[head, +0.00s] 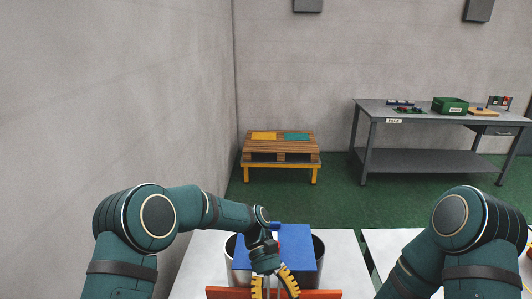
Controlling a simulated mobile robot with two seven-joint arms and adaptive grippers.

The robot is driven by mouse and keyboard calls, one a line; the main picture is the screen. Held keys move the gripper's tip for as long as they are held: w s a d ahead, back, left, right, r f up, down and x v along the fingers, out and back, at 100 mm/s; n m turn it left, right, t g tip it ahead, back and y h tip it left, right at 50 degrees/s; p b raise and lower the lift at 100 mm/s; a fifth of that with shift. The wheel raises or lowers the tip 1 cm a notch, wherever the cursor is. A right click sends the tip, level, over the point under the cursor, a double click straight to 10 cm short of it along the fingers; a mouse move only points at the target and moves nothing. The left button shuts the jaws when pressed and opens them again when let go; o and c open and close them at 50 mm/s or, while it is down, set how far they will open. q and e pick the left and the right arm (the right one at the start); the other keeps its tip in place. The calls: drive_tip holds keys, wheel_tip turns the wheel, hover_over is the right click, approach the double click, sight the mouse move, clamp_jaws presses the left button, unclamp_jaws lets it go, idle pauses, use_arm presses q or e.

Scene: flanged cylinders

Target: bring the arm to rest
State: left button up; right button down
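My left gripper (273,287) hangs low in front of a blue panel (299,243) at the bottom middle of the head view. Its two yellow-tipped fingers are spread apart, and I see nothing held between them. Dark grey rounded container walls (319,252) show beside the blue panel. The panel overlaps them, and I cannot tell if it touches them. My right arm bends down at the right, and its gripper is below the picture. No flanged cylinder can be made out clearly.
A white table (203,265) bears the container, with an orange-red edge (325,294) at its front. A second white table (390,241) stands to the right across a narrow gap. A wooden pallet stand (280,143) and a grey workbench (420,157) stand farther back.

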use_arm(q)
drive_tip(key=s+a+f+t+b, duration=0.2)
drive_tip(key=a+f+t+b, duration=0.1)
drive_tip(key=f, duration=0.7)
drive_tip(key=s+a+f+t+b, duration=0.3)
drive_tip(key=a+f+t, duration=0.2)
drive_tip(key=f, duration=0.5)
drive_tip(key=s+a+f+t+b, duration=0.3)
drive_tip(key=a+f+t, duration=0.1)
drive_tip(key=f, duration=0.6)
drive_tip(key=shift+s+a+m+t, duration=0.15)
drive_tip(key=shift+a+m+t, duration=0.15)
drive_tip(key=shift+t, duration=0.6)
